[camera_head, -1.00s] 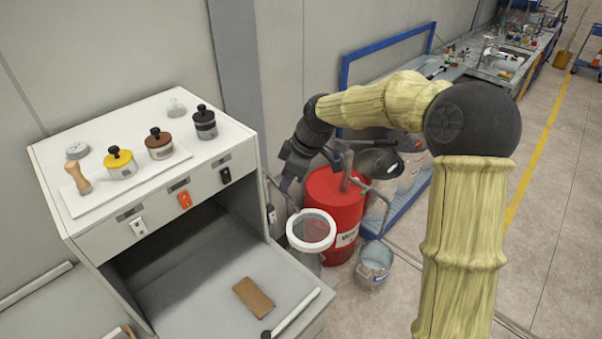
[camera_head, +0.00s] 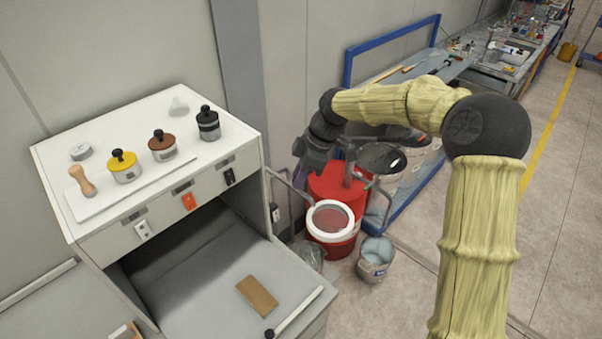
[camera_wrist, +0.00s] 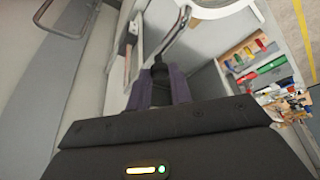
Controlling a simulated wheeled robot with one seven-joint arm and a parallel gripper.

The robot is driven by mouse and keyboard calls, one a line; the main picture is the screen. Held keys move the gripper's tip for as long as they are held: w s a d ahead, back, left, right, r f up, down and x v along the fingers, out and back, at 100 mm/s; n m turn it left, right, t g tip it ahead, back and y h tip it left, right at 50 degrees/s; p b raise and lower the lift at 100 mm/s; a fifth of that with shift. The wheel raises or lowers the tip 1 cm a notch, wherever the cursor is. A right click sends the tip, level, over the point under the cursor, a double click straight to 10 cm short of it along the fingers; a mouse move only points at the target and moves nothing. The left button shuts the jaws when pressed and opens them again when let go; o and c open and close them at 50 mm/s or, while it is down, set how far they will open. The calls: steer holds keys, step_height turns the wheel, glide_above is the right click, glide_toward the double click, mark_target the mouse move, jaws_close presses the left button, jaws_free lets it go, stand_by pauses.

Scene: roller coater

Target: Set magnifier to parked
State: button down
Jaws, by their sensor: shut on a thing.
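The magnifier (camera_head: 310,221) is a round lens in a thick white ring, out to the right of the white cabinet's side, in front of the red drum in the head view. Its thin grey bent arm shows in the wrist view (camera_wrist: 178,32). My gripper (camera_head: 298,187) is at the magnifier's arm, just above and left of the ring. In the wrist view my gripper's purple fingers (camera_wrist: 159,84) are closed around a dark part at the end of the grey tube. The exact contact is partly hidden by the fingers.
The cabinet (camera_head: 90,130) carries several lidded pots and a wooden-handled tool. Its lower tray (camera_head: 200,290) holds a brown block. The red drum (camera_head: 345,190) and a bucket (camera_head: 374,262) stand close behind and right of the magnifier. Open floor lies farther right.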

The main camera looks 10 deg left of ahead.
steer(key=shift+w+r, duration=0.1)
steer(key=shift+r, duration=0.05)
steer(key=c, duration=1.3)
jaws_free()
steer(key=b+v, duration=0.3)
steer(key=v, duration=1.4)
steer(key=shift+d+r+b, duration=0.1)
steer(key=shift+b, duration=0.2)
steer(key=s+d+f+m+t+h+b, duration=0.1)
steer(key=s+d+f+m+h, duration=0.15)
steer(key=d+f+m, duration=0.4)
steer(key=s+d+f+m+t+h+b, duration=0.1)
steer(key=s+f+m, duration=0.25)
steer(key=f, duration=0.55)
steer(key=s+d+f+m, duration=0.3)
steer(key=s+d, duration=0.1)
steer(key=s, duration=0.1)
steer(key=s+d+f+m+t+b, duration=0.1)
steer(key=s+d+f+m, duration=0.3)
steer(key=s, duration=0.1)
steer(key=s+d+f+m+h, duration=0.1)
steer(key=s+d+f+m, duration=0.2)
steer(key=s+d, duration=0.1)
steer(key=shift+s+d+f+t+b, duration=0.1)
steer(key=shift+s+f+t+b, duration=0.2)
steer(key=shift+s+b, duration=0.15)
